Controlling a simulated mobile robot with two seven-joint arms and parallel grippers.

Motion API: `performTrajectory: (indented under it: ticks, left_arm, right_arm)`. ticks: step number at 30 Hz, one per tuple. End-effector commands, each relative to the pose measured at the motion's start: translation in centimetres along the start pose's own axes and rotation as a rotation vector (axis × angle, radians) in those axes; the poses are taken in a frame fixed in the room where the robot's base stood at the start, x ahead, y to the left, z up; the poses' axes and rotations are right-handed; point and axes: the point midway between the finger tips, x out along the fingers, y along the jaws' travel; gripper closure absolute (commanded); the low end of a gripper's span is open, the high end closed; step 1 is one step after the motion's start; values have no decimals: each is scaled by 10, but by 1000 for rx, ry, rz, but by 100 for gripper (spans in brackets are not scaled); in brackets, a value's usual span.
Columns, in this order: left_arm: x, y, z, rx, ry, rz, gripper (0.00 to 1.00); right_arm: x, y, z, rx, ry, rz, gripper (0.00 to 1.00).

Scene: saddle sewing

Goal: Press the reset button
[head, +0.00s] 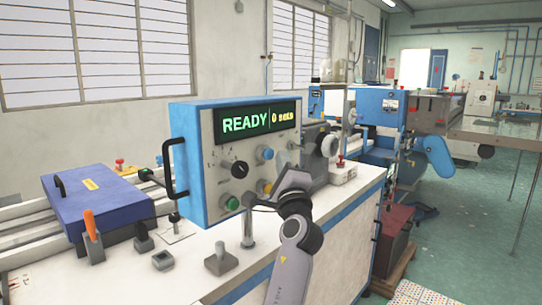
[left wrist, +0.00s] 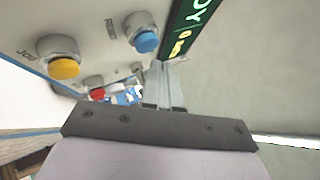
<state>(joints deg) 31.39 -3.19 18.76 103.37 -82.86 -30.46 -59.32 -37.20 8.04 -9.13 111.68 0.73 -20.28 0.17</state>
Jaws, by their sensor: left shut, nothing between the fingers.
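The control box (head: 190,150) has a front panel with a lit READY display (head: 257,122). On the panel are a blue button (head: 266,153), a yellow button (head: 265,187), a green button (head: 232,203) and a black knob (head: 240,169). In the left wrist view the blue button (left wrist: 145,38) and yellow button (left wrist: 62,60) stand out, with a red one (left wrist: 97,90) farther along. I cannot read which is labelled reset. My left gripper (left wrist: 163,92) is shut and empty, in front of the panel near the display's edge, apart from the blue button. My right gripper is not in view.
A metal post (head: 248,230) stands on the white bench (head: 150,285) before the panel. Blue machinery (head: 380,107) stands behind at the right.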

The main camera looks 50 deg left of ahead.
Motion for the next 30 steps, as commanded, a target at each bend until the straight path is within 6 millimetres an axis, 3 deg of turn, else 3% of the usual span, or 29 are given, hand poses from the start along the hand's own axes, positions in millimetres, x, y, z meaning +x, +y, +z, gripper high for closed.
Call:
performTrajectory:
  ticks: [16,30]
  left_arm:
    - [-33,-23,-24,-2,1,-1,100]
    - [-35,-26,-25,-1,0,0,100]
  right_arm:
    - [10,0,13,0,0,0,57]
    - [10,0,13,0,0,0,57]
